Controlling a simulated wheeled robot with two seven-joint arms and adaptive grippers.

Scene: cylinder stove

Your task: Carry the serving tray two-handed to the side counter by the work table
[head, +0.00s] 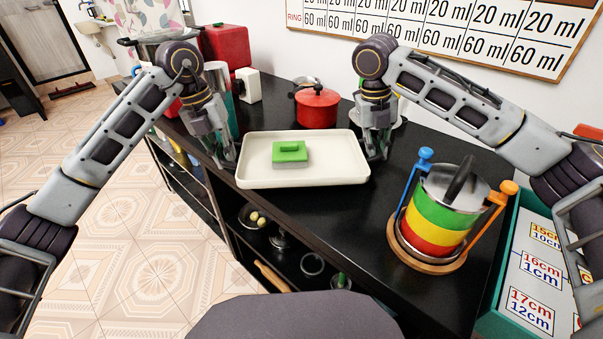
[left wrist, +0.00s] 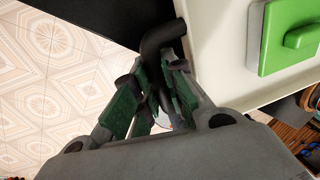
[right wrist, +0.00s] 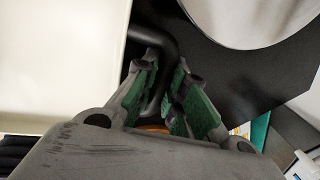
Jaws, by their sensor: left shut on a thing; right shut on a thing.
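The cream serving tray (head: 335,174) is held level in the head view, over or on the black counter; whether it touches the top I cannot tell. A green sponge-like block with a handle (head: 291,152) lies in it; it also shows in the left wrist view (left wrist: 290,38). My left gripper (head: 228,160) is shut on the tray's dark left handle (left wrist: 160,40), at the tray's left end. My right gripper (head: 377,152) is shut on the dark right handle (right wrist: 158,45) at the right end. The tray's wall hides part of the counter.
The black counter (head: 410,158) carries a red pot (head: 317,107) behind the tray and a striped pot (head: 440,215) on a wooden stand to the right. A red container (head: 228,47) stands at the back left. A teal-edged box (head: 530,262) is at far right. Open tiled floor (head: 130,240) lies left.

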